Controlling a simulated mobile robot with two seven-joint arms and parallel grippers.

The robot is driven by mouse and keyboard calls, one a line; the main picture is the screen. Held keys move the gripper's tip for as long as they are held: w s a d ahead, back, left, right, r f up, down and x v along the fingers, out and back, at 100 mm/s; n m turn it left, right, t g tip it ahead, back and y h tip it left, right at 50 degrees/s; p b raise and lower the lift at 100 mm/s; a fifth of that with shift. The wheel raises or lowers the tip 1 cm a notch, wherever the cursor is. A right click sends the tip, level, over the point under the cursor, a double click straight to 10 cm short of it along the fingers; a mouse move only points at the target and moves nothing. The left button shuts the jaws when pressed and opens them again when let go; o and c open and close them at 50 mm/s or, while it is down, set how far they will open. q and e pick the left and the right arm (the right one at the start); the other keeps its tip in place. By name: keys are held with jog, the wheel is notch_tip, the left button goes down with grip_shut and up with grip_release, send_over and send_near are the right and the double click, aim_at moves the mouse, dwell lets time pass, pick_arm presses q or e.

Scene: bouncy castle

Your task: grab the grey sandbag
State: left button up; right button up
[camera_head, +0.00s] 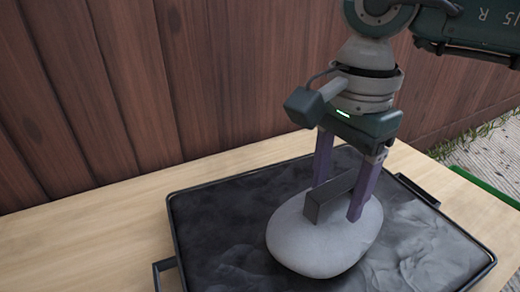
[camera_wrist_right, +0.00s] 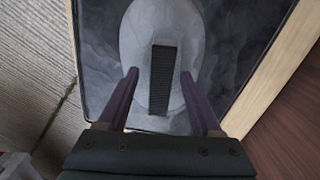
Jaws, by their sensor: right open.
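The grey sandbag (camera_head: 318,245) is a smooth, rounded bag with a dark strap handle (camera_head: 330,195) standing up on its top. It lies in a black tray (camera_head: 215,215). My right gripper (camera_head: 338,200) points down over it, open, with one purple finger on each side of the handle. In the right wrist view the sandbag (camera_wrist_right: 139,50) lies ahead, and the dark handle (camera_wrist_right: 161,80) runs lengthwise between the two fingertips (camera_wrist_right: 160,75). Gaps show between the handle and both fingers. My left gripper is not in view.
The tray sits on a light wooden table (camera_head: 90,235) and has side handles (camera_head: 418,190). A brown wooden plank wall (camera_head: 200,80) rises close behind the table. Paved ground (camera_head: 485,150) with some grass and a green edge (camera_head: 485,185) shows at the right.

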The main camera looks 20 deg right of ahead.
jog(key=shift+r, duration=0.1)
grip_shut()
dwell(0.3)
jog(key=shift+w, duration=0.1)
dwell(0.8)
